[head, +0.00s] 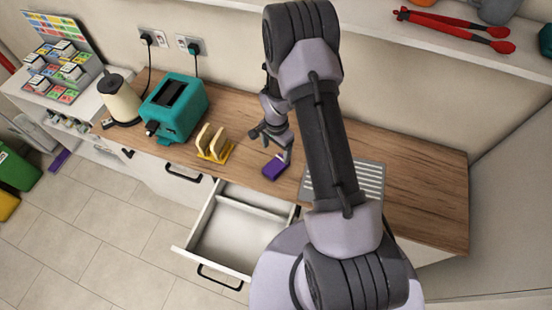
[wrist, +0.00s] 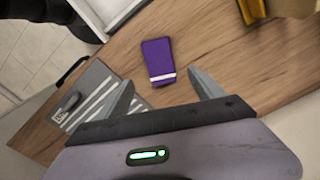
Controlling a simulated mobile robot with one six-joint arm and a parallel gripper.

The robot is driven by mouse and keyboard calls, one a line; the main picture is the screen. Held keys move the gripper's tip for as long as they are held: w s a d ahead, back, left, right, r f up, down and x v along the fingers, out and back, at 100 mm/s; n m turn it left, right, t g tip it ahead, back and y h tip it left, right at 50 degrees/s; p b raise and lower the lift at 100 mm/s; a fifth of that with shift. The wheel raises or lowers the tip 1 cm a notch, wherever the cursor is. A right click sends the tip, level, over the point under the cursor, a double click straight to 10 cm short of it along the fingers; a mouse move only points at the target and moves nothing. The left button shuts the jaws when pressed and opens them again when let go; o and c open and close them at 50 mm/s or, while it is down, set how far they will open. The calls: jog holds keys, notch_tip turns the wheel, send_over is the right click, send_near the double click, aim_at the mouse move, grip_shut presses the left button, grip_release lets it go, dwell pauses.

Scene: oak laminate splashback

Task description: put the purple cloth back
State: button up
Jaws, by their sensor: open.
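The purple cloth (head: 273,171) lies folded on the wooden worktop, near its front edge and behind the open drawer. It also shows in the wrist view (wrist: 157,56), as a flat purple rectangle with a white stripe near one end. My gripper (head: 284,157) is over the worktop right at the cloth. In the wrist view my gripper (wrist: 160,80) is open, with its two fingers apart on either side of the cloth's striped end. Nothing is held. I cannot tell whether the fingers touch the cloth.
The white drawer (head: 186,248) is pulled out, looks empty and has a divider. A yellow rack (head: 216,155), teal toaster (head: 175,108) and cream kettle (head: 119,101) stand to the left. A grey slatted board (head: 372,181) lies to the right. A purple strip (head: 58,160) is on the floor.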

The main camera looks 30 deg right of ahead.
jog(key=s+a+r+n+t, duration=0.2)
jog(key=a+r, duration=0.1)
jog(key=r, duration=1.2)
jog(key=s+a+r+n+t, duration=0.15)
jog(key=a+r, duration=0.25)
jog(key=r, duration=1.1)
jog(key=s+a+r+n+t+y, duration=0.1)
jog(key=s+a+r+n, duration=0.1)
jog(key=s+r, duration=0.3)
jog(key=s+a+r+n+t+y, duration=0.1)
jog(key=s+a+r+n, duration=0.2)
jog(key=s, duration=0.9)
notch_tip(320, 180, up, 2)
jog(key=shift+s+a+r+n, duration=0.1)
jog(key=shift+s+a+n, duration=0.3)
jog(key=shift+a, duration=0.3)
